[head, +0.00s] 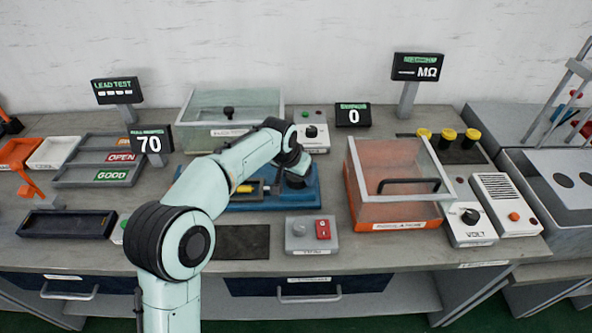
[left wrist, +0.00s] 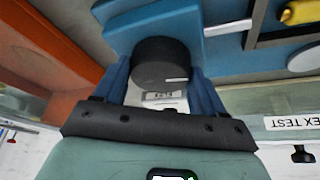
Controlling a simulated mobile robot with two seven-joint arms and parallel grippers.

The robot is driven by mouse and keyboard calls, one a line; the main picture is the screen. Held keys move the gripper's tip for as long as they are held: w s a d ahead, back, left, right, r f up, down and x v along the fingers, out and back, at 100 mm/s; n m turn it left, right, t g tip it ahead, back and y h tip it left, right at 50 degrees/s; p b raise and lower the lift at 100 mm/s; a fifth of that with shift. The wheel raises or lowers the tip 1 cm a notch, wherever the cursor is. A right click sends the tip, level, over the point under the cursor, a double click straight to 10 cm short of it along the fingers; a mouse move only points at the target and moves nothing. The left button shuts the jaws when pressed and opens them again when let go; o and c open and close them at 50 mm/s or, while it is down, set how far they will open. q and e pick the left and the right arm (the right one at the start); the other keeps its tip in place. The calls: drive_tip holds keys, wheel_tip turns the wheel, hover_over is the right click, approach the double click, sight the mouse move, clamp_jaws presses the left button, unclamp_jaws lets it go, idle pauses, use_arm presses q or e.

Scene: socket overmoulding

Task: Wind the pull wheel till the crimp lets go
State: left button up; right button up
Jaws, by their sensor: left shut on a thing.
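The pull wheel is a dark round knob (head: 296,182) on the right end of the blue pull fixture (head: 315,197). In the left wrist view the wheel (left wrist: 161,62) sits between the two blue fingers of my left gripper (left wrist: 162,82), shut on its sides. My left gripper (head: 294,163) comes down on the wheel from above in the head view. A yellow part (left wrist: 303,12) and a metal rod (left wrist: 228,27) show on the fixture; my arm hides some of it, and I cannot make out the crimp. A black display (head: 151,141) reads 70. My right gripper is not in view.
A clear-lidded box (head: 232,107) stands behind the fixture. An orange box with a clear cover (head: 395,205) is close on the right. A grey switch box (head: 311,236) and a dark mat (head: 241,242) lie in front. Sorting trays (head: 92,181) are at left.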

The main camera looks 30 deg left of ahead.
use_arm(q)
drive_tip(key=shift+m, duration=0.3)
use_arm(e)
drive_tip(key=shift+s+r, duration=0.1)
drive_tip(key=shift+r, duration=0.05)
use_arm(q)
drive_tip(key=o, duration=1)
drive_tip(key=shift+r, duration=0.1)
drive_tip(key=p+v, duration=0.2)
drive_tip(key=v, duration=1.1)
drive_tip(key=shift+s+a+r, duration=0.1)
drive_tip(key=shift+s+a, duration=0.05)
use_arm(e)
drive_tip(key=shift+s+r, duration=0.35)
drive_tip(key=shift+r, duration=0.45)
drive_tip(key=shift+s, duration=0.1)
